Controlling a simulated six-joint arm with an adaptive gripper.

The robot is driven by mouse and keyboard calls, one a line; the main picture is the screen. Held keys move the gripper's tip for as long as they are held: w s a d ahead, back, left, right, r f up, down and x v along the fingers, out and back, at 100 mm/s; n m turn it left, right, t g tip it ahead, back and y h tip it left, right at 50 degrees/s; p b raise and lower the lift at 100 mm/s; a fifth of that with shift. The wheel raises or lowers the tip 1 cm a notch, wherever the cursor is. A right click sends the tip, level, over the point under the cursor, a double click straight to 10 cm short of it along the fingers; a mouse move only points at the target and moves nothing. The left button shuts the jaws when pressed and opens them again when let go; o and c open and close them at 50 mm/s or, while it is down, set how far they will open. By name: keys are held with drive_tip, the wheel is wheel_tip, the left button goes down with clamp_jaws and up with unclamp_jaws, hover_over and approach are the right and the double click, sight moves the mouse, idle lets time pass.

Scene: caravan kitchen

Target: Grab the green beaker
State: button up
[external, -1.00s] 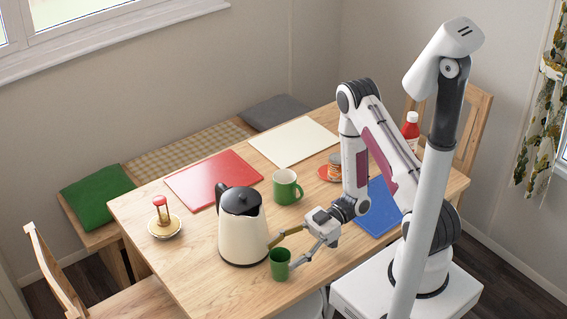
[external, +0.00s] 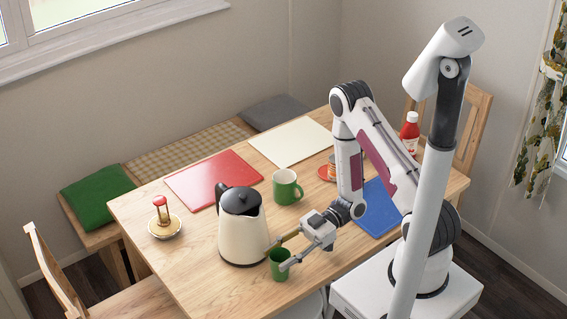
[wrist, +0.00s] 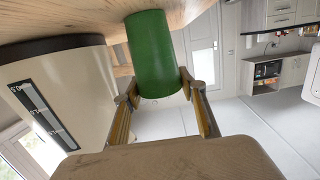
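The green beaker (external: 279,264) stands upright near the table's front edge, just right of the kettle's base. In the wrist view, the beaker (wrist: 153,55) appears upside down between my two fingertips. My gripper (external: 275,258) reaches down to it from the right, with one finger on its far side and one on its near side near the rim. In the wrist view, my gripper's tips (wrist: 160,86) lie very close to the beaker's sides. I cannot tell whether they press on it or a thin gap is left.
The cream kettle (external: 242,232) with a black lid stands close left of the beaker and fills the left of the wrist view (wrist: 65,90). A green mug (external: 286,187) stands behind. Red (external: 212,177), cream (external: 293,141) and blue (external: 379,209) mats lie on the table.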

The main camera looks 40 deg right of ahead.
drive_tip(key=shift+r, duration=0.15)
idle(0.3)
wheel_tip(320, 180, up, 10)
idle(0.9)
